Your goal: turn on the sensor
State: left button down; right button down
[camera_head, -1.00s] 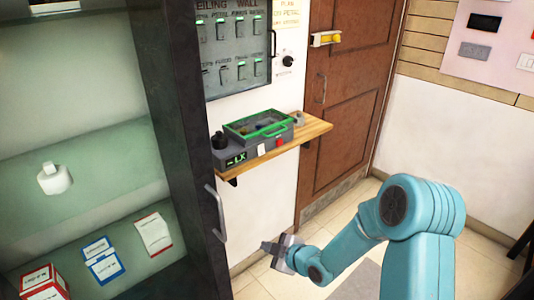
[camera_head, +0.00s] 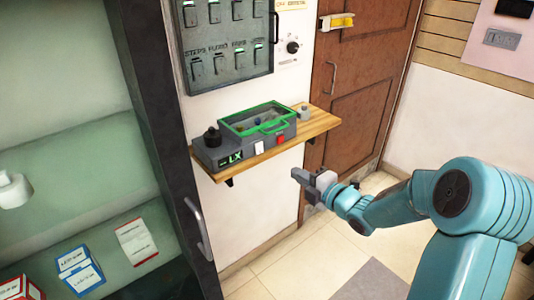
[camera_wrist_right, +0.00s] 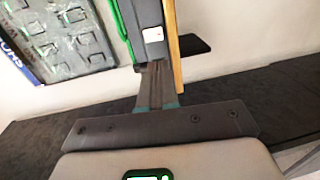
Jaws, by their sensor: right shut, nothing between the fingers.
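My right gripper (camera_head: 297,175) is shut and empty, below and in front of the shelf, apart from the sensor. In the right wrist view, its closed fingers (camera_wrist_right: 157,70) point towards the sensor's grey front (camera_wrist_right: 147,14) and white switch (camera_wrist_right: 153,34). My left gripper is out of view.
A dark-framed cabinet (camera_head: 150,120) with a handle stands at left, holding small boxes. A grey switch panel (camera_head: 222,67) hangs above the shelf. A brown door (camera_head: 368,50) is behind. Open floor (camera_head: 270,262) lies below the shelf.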

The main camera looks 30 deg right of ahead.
jog(key=p, duration=0.3)
send_near(260, 153)
jog(key=w, duration=0.5)
jog(key=shift+w+a+f, duration=0.15)
jog(key=shift+w+f, duration=0.3)
jog(key=shift+w, duration=0.45)
jog(key=shift+f, duration=0.1)
jog(key=b, duration=0.2)
jog(key=shift+w+f+b, duration=0.15)
jog(key=shift+f+b, duration=0.05)
jog(key=shift+b, duration=0.15)
jog(key=shift+r+p, duration=0.3)
jog(key=shift+p, duration=0.1)
